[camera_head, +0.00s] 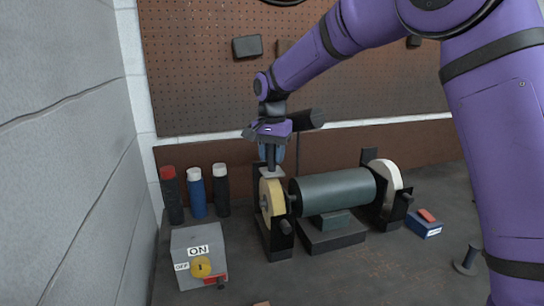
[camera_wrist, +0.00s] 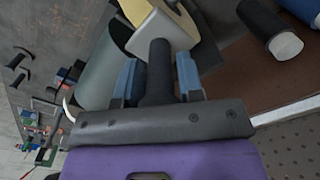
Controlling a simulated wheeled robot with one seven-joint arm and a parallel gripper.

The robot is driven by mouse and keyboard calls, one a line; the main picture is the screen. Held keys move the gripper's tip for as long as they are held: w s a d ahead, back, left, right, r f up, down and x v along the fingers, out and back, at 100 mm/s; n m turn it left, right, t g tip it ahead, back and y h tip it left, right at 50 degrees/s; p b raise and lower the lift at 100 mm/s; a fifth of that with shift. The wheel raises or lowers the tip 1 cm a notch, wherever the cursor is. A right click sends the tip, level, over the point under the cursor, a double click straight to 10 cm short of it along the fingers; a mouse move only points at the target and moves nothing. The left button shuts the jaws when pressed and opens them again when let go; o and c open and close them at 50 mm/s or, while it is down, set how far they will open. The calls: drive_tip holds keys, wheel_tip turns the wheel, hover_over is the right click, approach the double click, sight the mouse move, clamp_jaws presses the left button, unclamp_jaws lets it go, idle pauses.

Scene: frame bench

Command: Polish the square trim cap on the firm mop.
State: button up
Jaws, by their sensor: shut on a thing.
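My gripper (camera_head: 271,152) is shut on the dark stem of the square trim cap (camera_head: 271,172) and points down over the left end of the polishing machine. In the wrist view, the light grey cap (camera_wrist: 160,36) sits at the end of the stem, beyond my blue fingers (camera_wrist: 157,82). The yellow mop (camera_head: 272,198) is directly under the cap. The cap's underside is at or just above the mop's top; I cannot tell if they touch. A white mop (camera_head: 388,174) is at the machine's right end. No label shows which mop is firm.
The green motor (camera_head: 338,190) lies between the mops. A grey switch box (camera_head: 197,250) with ON and OFF labels and a yellow knob stands front left. A blue box (camera_head: 424,229) and a grey peg (camera_head: 467,262) are at right.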

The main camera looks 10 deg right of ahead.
drive_tip(key=shift+f, duration=1.05)
idle(0.5)
drive_tip(key=shift+r, duration=0.2)
idle(1.2)
drive_tip(key=shift+r, duration=0.85)
drive_tip(key=shift+r, duration=0.1)
drive_tip(key=shift+r, duration=2.9)
